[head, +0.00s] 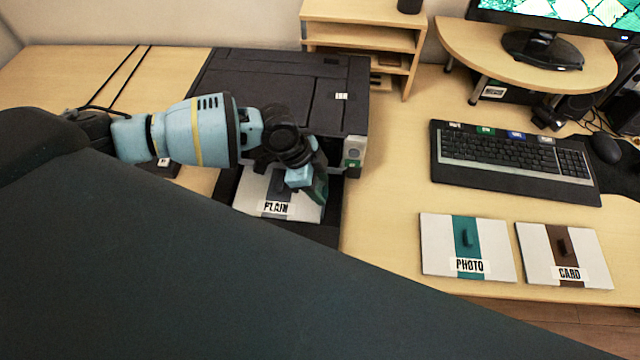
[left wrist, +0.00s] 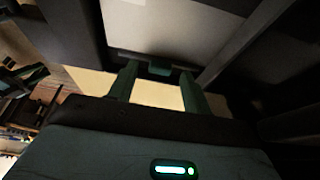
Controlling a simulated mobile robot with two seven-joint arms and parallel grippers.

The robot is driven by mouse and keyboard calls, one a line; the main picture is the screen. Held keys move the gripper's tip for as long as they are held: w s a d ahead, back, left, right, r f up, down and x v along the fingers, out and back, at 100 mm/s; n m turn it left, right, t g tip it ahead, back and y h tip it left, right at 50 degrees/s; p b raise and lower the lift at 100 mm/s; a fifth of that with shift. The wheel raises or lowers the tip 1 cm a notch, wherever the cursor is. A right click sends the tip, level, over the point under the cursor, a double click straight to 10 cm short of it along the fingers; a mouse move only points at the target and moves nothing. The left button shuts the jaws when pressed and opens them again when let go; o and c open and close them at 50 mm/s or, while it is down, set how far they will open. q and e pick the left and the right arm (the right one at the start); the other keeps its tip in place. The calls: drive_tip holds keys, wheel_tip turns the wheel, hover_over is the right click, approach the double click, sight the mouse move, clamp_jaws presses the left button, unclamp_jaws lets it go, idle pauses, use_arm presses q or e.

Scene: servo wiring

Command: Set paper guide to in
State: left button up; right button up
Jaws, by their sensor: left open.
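The black printer (head: 280,85) stands on the desk with its dark tray (head: 318,232) extended at the front. A white paper stack labelled PLAIN (head: 250,195) lies in the tray. My left gripper (head: 318,190) is over the right part of this stack, pointing down. In the left wrist view its two fingers (left wrist: 158,82) are open. A small dark green tab on a dark bar (left wrist: 160,67) shows at or just beyond the fingertips; it may be the paper guide. I cannot tell if the fingers touch it. The guide is hidden in the head view. My right gripper is not in view.
A PHOTO stack (head: 437,245) and a CARD stack (head: 595,262) lie on the desk at right. A keyboard (head: 515,165), mouse (head: 605,148) and monitor stand (head: 540,60) are behind them. A wooden shelf (head: 365,12) stands behind the printer. Desk between tray and keyboard is clear.

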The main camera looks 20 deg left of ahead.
use_arm(q)
drive_tip(key=v, duration=0.7)
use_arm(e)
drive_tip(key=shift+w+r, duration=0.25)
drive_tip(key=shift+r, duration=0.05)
use_arm(q)
drive_tip(key=shift+f, duration=0.1)
